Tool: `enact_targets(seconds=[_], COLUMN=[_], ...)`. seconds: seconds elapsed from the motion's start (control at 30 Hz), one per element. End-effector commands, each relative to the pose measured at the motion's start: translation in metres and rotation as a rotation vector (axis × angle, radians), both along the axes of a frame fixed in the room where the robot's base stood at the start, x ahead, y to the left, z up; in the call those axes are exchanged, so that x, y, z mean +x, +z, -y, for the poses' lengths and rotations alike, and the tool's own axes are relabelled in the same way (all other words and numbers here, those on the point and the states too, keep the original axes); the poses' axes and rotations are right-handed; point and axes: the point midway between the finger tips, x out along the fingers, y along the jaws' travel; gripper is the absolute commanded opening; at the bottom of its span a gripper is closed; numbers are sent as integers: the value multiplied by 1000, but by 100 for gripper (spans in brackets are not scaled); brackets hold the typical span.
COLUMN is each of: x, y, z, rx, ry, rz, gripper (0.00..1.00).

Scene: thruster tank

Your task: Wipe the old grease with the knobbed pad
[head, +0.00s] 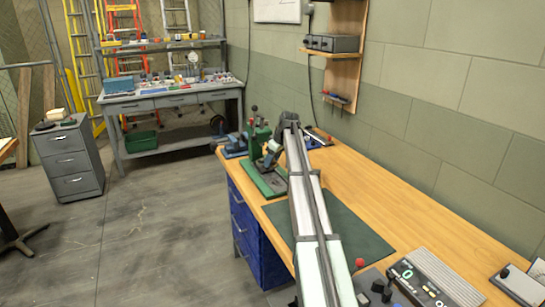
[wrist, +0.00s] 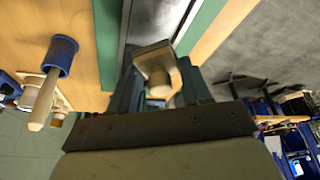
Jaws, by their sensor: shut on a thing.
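In the wrist view my gripper (wrist: 160,88) is shut on the knobbed pad (wrist: 153,58), a pale tan block with a round knob set between the fingers. Beyond the pad lies a grey metal strip (wrist: 150,22) bordered by green. I cannot tell whether the pad touches it. No old grease can be made out in either view. In the head view my arm reaches from the bottom edge over the bench toward its far end, beside the green press (head: 259,138). The fingers and pad are not clear there.
The wooden bench (head: 400,215) runs along the wall and carries a dark green mat (head: 355,235). A control box (head: 432,280) stands near the front.

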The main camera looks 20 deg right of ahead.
Motion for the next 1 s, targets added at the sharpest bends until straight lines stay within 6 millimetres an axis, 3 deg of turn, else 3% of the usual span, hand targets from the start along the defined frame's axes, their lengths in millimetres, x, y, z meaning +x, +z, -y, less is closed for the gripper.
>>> enact_targets(seconds=[0.57, 1.0], x=[-1, -42], y=[-58, -59], z=[0, -1], rx=[1, 0], ry=[-1, -1], rz=[-2, -2], gripper=[23, 23])
